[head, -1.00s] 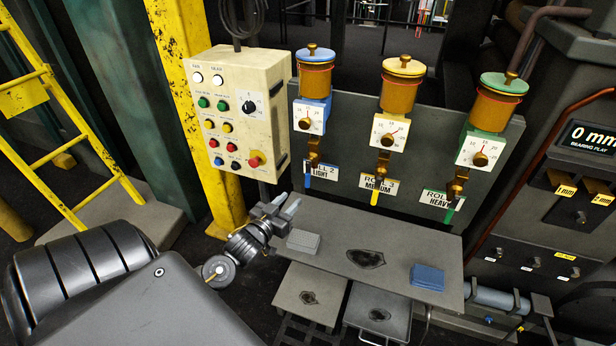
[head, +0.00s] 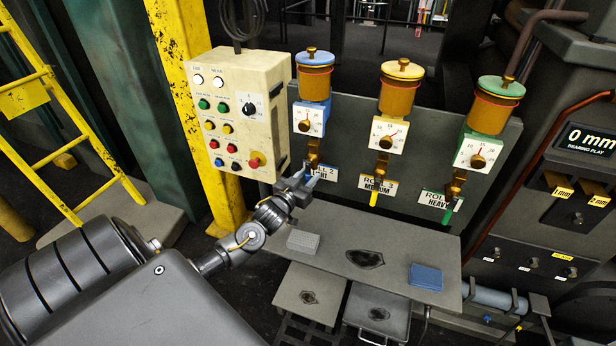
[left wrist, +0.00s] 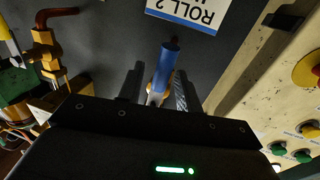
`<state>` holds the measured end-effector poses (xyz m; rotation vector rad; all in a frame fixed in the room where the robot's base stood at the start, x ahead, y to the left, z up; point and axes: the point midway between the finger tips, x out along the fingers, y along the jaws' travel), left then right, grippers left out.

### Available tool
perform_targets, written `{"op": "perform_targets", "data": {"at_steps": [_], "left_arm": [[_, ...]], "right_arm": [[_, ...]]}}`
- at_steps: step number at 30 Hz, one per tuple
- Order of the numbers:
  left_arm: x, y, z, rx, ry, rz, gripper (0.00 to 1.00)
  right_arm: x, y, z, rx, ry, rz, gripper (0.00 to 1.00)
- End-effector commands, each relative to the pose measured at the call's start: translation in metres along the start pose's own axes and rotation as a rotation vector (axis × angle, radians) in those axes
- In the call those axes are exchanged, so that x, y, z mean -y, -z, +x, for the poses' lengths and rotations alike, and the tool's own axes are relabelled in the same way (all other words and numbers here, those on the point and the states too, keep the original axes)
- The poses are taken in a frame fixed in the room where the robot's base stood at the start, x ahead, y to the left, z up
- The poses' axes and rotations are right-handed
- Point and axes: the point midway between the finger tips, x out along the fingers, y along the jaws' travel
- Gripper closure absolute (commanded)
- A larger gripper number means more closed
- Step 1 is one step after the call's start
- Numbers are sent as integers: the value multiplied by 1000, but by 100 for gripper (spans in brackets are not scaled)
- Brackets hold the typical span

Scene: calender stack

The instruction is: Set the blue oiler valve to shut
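The blue oiler (head: 315,78) is the left one of three, an amber cup with a blue lid above a white dial (head: 310,121). Its brass valve (head: 314,152) sits below the dial, over the ROLL 2 label. My left gripper (head: 307,180) is in front of that label and partly covers it. In the left wrist view, the blue valve handle (left wrist: 167,60) reaches in between the fingers of my left gripper (left wrist: 155,85). The fingers stand apart on either side of it; contact is not clear. In the head view the handle is mostly hidden. My right gripper is out of view.
The yellow oiler (head: 401,95) and green oiler (head: 493,105) stand to the right. A cream control box (head: 262,115) with buttons is close on the left. Below is a grey table (head: 400,265) with a grey block (head: 303,242) and a blue block (head: 426,276).

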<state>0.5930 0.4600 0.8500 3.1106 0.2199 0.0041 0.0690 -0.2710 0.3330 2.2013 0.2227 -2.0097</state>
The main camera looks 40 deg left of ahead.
Motion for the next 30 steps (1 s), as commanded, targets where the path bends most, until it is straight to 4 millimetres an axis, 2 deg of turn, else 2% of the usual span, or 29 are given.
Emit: {"op": "perform_targets", "data": {"at_steps": [10, 18, 30], "left_arm": [[0, -1, 4, 1, -1, 0, 65], [-1, -1, 4, 1, -1, 0, 100], [-7, 0, 8, 4, -12, 16, 100]], "right_arm": [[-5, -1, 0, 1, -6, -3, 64], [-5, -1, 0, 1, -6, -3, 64], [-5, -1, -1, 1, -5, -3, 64]]}}
